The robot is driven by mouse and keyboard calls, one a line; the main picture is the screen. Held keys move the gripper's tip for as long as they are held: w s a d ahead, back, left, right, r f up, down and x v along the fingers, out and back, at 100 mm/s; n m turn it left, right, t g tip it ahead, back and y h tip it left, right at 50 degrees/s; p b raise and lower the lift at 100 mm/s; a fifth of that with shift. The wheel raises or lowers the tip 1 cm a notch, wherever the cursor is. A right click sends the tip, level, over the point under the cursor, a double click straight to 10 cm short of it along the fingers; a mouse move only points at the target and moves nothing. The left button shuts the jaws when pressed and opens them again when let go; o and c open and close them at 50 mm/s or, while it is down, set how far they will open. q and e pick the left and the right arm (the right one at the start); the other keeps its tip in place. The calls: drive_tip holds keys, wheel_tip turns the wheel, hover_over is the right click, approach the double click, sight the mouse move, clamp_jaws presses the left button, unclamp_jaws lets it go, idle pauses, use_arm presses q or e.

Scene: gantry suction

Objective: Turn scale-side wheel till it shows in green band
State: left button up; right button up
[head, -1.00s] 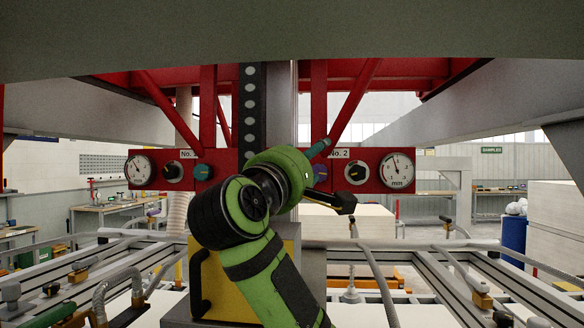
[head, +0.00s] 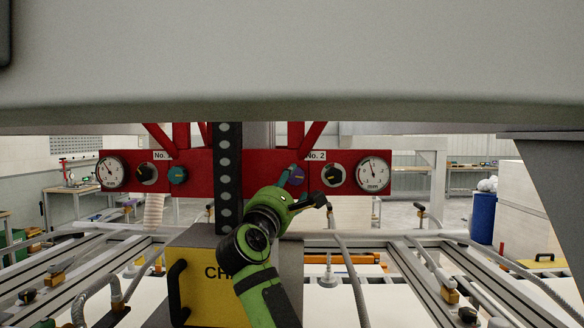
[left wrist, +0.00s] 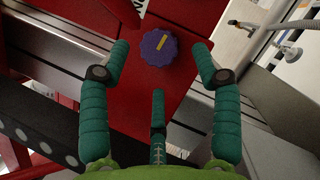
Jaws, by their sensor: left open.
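The red No. 2 panel (head: 351,186) carries a white round gauge (head: 374,173), a black wheel (head: 333,175) next to it and a purple wheel (head: 297,175) farther left. The gauge's dark needle points up and slightly left; I cannot make out a green band. My left gripper (head: 305,189) is open in front of the purple wheel, which it partly covers in the head view. In the left wrist view the purple wheel (left wrist: 159,47) with a yellow mark lies between and beyond the spread teal fingers of my gripper (left wrist: 160,72), apparently untouched. My right gripper is out of view.
The No. 1 panel holds another gauge (head: 110,172), black wheel (head: 146,173) and teal wheel (head: 178,175). A dark perforated upright (head: 224,180) stands between the panels. A yellow box (head: 205,270) stands below. A grey beam (head: 290,60) spans the top.

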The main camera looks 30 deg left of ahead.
sight(295, 178)
use_arm(q)
drive_tip(key=shift+w+a+r+p, duration=0.2)
drive_tip(key=shift+w+r+p, duration=0.3)
drive_tip(key=shift+w, duration=0.1)
drive_tip(key=shift+w+a+p, duration=0.15)
drive_tip(key=shift+w+p, duration=0.45)
drive_tip(key=shift+w, duration=0.15)
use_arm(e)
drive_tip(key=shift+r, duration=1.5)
use_arm(q)
drive_tip(key=c, duration=1.1)
drive_tip(key=shift+m+h, duration=0.4)
drive_tip(key=shift+m, duration=0.5)
drive_tip(key=o, duration=1.1)
drive_tip(key=v, duration=1.2)
